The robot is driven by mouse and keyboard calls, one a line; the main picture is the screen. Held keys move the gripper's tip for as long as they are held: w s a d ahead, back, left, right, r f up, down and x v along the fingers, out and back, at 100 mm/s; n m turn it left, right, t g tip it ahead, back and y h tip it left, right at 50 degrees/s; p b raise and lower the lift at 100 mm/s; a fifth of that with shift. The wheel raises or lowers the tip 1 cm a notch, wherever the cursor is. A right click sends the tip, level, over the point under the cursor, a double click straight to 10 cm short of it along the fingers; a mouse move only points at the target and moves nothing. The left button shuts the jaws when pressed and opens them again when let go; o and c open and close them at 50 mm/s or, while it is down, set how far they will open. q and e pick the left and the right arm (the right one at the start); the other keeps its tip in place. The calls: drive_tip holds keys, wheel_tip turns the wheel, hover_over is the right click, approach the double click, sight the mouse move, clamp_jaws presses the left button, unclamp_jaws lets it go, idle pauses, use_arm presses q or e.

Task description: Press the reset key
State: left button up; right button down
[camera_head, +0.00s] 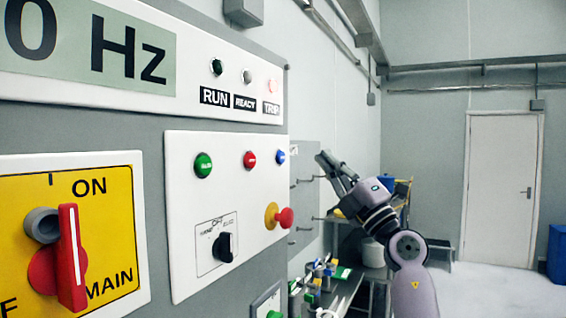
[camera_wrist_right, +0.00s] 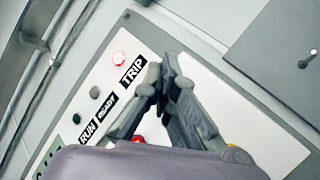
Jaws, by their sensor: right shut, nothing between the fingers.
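A blue push-button (camera_head: 280,157) sits at the upper right of the white control plate, right of a red button (camera_head: 250,159) and a green button (camera_head: 203,165). Its small lettering is too blurred to read, and I cannot make it out in the right wrist view. My right gripper (camera_head: 325,160) is raised to the right of the plate in the head view, apart from the buttons. In the right wrist view my gripper (camera_wrist_right: 165,75) has its fingertips together and empty, in front of the panel. My left gripper is in no view.
A red mushroom knob (camera_head: 286,217) sticks out below the blue button. A black rotary switch (camera_head: 225,246) and a red MAIN handle (camera_head: 71,258) also protrude. The TRIP lamp (camera_wrist_right: 118,58) glows red. A bench with coloured parts (camera_head: 322,277) stands beyond, below my right arm.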

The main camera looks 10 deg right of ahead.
sight(281, 158)
drive_tip(key=w+a, duration=0.3)
drive_tip(key=a, duration=0.2)
drive_tip(key=shift+w+b, duration=0.15)
drive_tip(key=shift+b, duration=0.3)
idle(0.5)
drive_tip(key=shift+w+a, duration=0.15)
idle(0.5)
drive_tip(key=shift+w+a, duration=0.1)
drive_tip(key=shift+a, duration=0.15)
